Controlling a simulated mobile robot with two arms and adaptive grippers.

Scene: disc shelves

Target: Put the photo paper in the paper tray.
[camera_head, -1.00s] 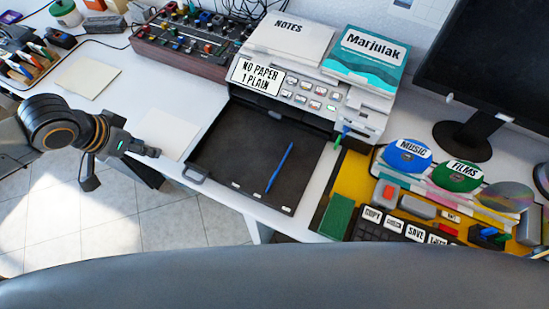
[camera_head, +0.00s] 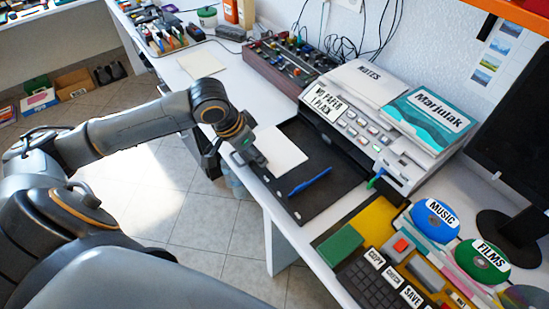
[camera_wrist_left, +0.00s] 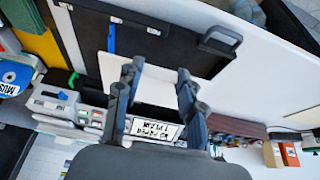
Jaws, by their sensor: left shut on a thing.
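The photo paper is a white sheet (camera_head: 282,149). My left gripper (camera_head: 262,163) is shut on its near left edge in the head view. The sheet overlaps the left part of the black paper tray (camera_head: 338,160), which sticks out from the printer. I cannot tell whether it touches the tray floor. In the left wrist view the fingers (camera_wrist_left: 159,72) hold the white sheet (camera_wrist_left: 150,88), with the dark tray (camera_wrist_left: 165,38) beyond it. My right gripper is not in view.
A cream sheet (camera_head: 201,64) lies on the desk to the back left. A keyboard (camera_head: 375,285) and discs stand at the right.

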